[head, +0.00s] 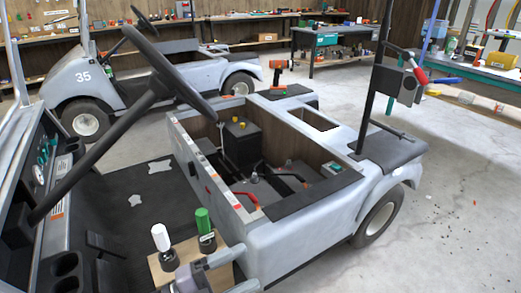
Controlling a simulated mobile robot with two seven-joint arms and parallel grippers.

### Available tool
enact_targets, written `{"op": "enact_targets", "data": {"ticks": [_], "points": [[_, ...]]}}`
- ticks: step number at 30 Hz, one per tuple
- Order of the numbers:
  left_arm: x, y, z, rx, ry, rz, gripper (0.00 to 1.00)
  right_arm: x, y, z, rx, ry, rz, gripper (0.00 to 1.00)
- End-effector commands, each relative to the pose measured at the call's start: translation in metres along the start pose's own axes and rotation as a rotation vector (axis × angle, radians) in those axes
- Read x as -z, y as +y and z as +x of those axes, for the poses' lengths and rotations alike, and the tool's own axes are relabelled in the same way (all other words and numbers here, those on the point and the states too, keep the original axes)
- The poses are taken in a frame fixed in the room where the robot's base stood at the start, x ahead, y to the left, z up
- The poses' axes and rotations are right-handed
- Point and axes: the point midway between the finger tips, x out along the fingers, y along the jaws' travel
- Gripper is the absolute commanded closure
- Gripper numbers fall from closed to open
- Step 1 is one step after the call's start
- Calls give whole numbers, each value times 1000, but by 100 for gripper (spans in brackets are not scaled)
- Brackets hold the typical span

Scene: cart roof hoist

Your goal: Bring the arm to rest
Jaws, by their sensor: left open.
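My left gripper (244,270) is at the bottom edge of the head view, low in front of the near cart (300,225). Its two grey fingers are apart, with nothing seen between them. It is just right of and nearer than a small wooden board (162,272), which carries a white-topped bottle (160,237) and a green cylinder (203,222). I cannot tell whether the gripper touches the board. The lower part of the gripper is cut off by the frame. My right gripper does not show.
The near cart's open bay holds a black battery (244,145) and cables. Its steering wheel (170,60) is at left. A dark post with a red-handled box (398,85) rises at right. A second cart (85,85) and benches stand behind.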

Motion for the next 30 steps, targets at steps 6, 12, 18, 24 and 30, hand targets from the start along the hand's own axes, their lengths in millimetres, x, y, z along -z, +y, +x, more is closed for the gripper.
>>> {"op": "enact_targets", "data": {"ticks": [6,12,18,24,30], "points": [[-30,-9,-51,299,-382,-409,28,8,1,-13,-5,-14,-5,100],[-49,38,-128,427,-765,-794,28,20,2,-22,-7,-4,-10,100],[-36,93,-190,444,-1030,-1083,28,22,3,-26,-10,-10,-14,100],[-26,114,-210,437,-1116,-1188,28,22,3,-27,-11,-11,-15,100],[-26,115,-210,436,-1117,-1191,28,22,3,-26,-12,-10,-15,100]]}}
